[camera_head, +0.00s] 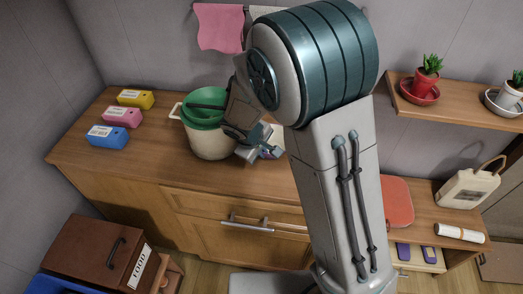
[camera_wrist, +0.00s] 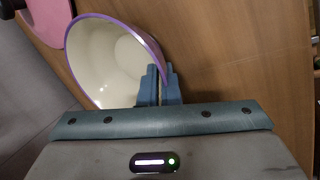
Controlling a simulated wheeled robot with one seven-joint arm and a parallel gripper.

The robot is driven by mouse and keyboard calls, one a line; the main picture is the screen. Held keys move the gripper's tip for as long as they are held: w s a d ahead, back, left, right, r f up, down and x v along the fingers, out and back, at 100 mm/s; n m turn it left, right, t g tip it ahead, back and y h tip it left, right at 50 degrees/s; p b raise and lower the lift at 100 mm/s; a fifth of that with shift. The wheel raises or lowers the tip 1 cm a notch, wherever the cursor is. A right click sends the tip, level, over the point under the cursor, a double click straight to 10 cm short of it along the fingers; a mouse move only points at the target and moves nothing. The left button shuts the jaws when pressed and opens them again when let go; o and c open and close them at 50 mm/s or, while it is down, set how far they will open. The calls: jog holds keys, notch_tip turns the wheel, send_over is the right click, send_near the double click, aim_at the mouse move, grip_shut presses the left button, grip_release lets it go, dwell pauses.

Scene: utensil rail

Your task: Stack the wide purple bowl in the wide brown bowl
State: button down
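The wide purple bowl (camera_wrist: 112,58) is cream inside with a purple rim and fills the upper left of the wrist view. My gripper (camera_wrist: 161,72) is at its near right rim, its two fingers close together with the rim between them. In the head view my gripper (camera_head: 266,151) is low over the counter, just right of a cream pot. Only a pale and purple sliver of the bowl shows there; my arm hides the rest. I cannot make out the brown bowl in either view.
Yellow (camera_head: 136,98), pink (camera_head: 122,116) and blue (camera_head: 107,136) boxes sit farther left on the counter. The counter front between them is clear. A pink cloth (camera_head: 219,27) hangs behind.

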jog(key=shift+f, duration=0.1)
jog(key=c, duration=2.1)
grip_release()
jog(key=shift+f, duration=0.1)
jog(key=o, duration=0.5)
jog(key=shift+c, duration=0.2)
jog(key=shift+r, duration=0.2)
